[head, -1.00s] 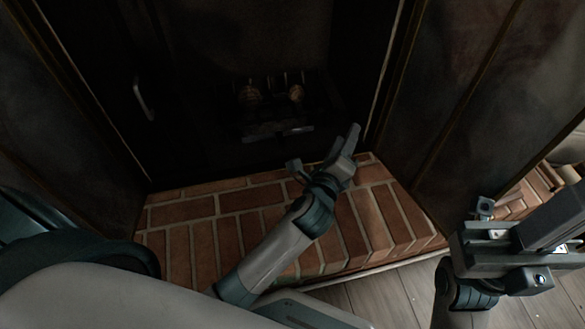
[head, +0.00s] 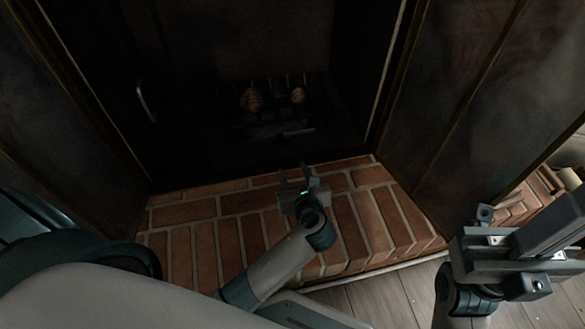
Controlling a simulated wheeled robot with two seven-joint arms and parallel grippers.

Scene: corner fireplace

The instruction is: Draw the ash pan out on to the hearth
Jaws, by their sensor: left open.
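The ash pan (head: 268,132) is a dark, low shape with a paler front edge, inside the firebox under the grate. Its outline is mostly lost in shadow. My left gripper (head: 294,173) is over the back edge of the brick hearth (head: 190,213), its two fingers pointing towards the firebox. It is open and empty, in front of the pan and apart from it. My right gripper (head: 520,250) is at the far right over the floor. Its jaw gap does not show clearly.
The grate with round, brownish lumps (head: 251,99) is above the pan. A door with a pale handle (head: 146,102) is at the left of the opening. Dark panels (head: 455,110) flank the firebox. The hearth bricks around my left gripper are clear.

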